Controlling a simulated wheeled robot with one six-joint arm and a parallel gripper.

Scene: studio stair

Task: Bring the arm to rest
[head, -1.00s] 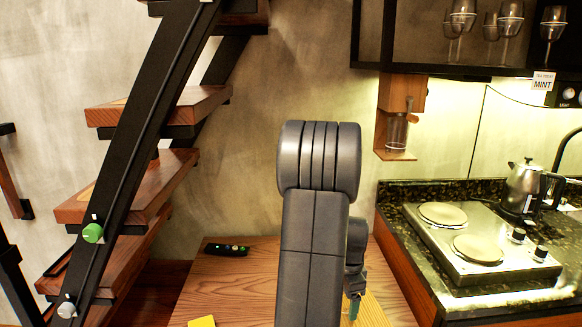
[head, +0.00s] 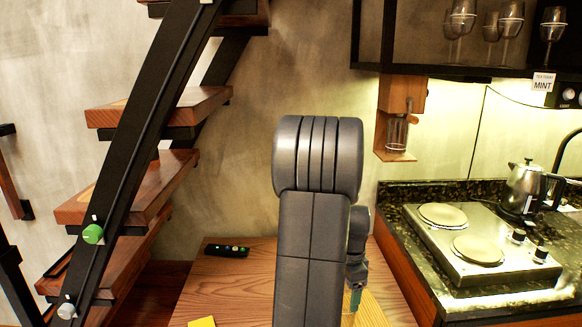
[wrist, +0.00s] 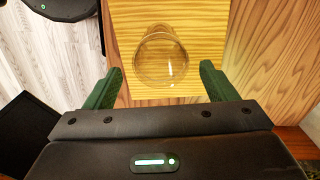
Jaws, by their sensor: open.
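My gripper (wrist: 159,73) is open in the wrist view, its two green fingers spread wide apart. A clear, round glass (wrist: 160,56) shows between and beyond the fingers, with no finger seen touching it. The glass is on a light wooden board (wrist: 190,92). In the head view my grey arm stands folded in the middle. Only a small part of my gripper (head: 355,298) shows there, pointing down at the arm's right side. The glass is hidden behind the arm in that view.
A wooden table (head: 235,285) carries a black remote (head: 227,250) and a yellow piece (head: 201,322). Wooden stairs (head: 160,106) with a black rail rise at left. At right, a counter holds a two-plate cooktop (head: 480,240) and a kettle (head: 523,188).

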